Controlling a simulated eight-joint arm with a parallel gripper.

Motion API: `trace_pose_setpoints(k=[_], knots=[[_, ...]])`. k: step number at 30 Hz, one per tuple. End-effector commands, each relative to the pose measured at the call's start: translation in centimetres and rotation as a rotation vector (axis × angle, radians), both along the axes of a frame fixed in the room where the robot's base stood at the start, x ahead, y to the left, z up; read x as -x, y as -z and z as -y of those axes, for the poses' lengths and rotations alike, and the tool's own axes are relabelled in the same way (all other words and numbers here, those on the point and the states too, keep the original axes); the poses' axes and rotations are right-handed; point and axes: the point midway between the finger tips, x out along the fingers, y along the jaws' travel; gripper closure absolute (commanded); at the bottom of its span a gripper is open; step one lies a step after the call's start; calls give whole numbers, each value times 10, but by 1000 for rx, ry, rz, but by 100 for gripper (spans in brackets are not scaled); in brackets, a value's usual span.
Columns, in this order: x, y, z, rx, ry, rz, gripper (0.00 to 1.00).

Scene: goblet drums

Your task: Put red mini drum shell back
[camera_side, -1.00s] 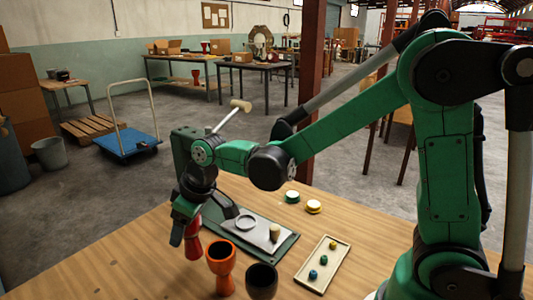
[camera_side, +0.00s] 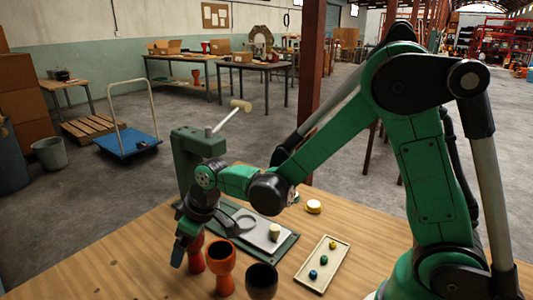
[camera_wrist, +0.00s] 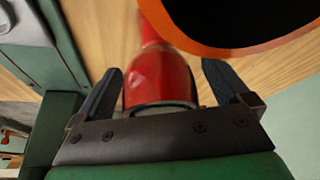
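The red mini drum shell (camera_side: 196,258) stands on the wooden table at the left end of a row of goblet shells. My gripper (camera_side: 181,253) is low beside it, on its left in the side view, and partly hides its upper part. In the wrist view the red shell (camera_wrist: 160,78) lies between the two dark fingers of my gripper (camera_wrist: 161,72). The fingers are spread, with a narrow gap on each side of the shell. The shell's far end runs out at the top of that view.
An orange shell (camera_side: 221,265) stands close to the right of the red one, and its rim (camera_wrist: 235,48) is near in the wrist view. A dark shell (camera_side: 262,281) is beyond it. A green press (camera_side: 190,150) stands behind; a tray (camera_side: 318,262) lies right.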

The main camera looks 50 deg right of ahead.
Motion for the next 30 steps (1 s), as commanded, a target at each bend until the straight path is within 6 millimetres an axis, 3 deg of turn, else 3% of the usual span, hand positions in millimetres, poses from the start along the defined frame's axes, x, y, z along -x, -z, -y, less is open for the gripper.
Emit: trace_pose_setpoints(k=[11, 30], knots=[[4, -15, 2, 0, 0, 0, 4], [39, -105, 16, 1, 1, -1, 4]])
